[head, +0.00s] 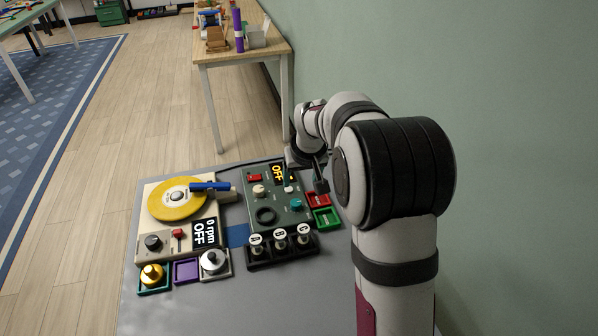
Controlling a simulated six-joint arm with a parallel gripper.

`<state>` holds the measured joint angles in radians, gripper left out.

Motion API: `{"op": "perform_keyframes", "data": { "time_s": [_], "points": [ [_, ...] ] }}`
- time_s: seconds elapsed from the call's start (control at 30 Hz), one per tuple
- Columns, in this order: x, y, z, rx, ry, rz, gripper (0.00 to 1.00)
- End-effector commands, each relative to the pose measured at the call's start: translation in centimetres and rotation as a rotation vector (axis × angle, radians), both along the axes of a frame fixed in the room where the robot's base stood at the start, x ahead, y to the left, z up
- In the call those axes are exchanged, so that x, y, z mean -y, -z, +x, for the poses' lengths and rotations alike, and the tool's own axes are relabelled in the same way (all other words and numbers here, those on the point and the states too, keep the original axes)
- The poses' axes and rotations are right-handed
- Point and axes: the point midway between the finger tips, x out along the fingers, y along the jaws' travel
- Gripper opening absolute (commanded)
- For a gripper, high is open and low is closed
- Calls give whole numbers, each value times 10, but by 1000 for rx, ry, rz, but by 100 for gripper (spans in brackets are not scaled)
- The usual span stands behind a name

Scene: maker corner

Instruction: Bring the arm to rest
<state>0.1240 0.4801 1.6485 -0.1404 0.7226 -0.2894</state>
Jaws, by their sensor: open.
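My arm rises at the right of the head view and bends over toward the far right part of the grey table (170,310). My gripper (318,178) points down near the far right corner of the green control panel (283,215), above or beside the small red tray (318,199). It is open, and I see nothing held in it. One dark finger shows clearly; the rest is partly hidden by the wrist. Whether the fingertips touch anything I cannot tell.
A turntable unit with a yellow disc (178,199) and a blue arm (210,186) stands left; its display reads 0 rpm OFF. The panel display (278,174) reads OFF. Black holders A, B, C (282,249) and small trays sit in front. A green wall (420,70) stands at right.

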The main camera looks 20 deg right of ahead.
Motion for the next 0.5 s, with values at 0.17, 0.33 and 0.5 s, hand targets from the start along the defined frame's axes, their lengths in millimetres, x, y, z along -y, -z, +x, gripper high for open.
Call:
{"op": "perform_keyframes", "data": {
  "time_s": [0.17,0.33,0.5],
  "points": [
    [-2,-2,-4,-4,4,4,71],
    [-33,-42,-101,-109,102,87,71],
    [-70,-56,-258,-288,262,193,71]
  ]
}}
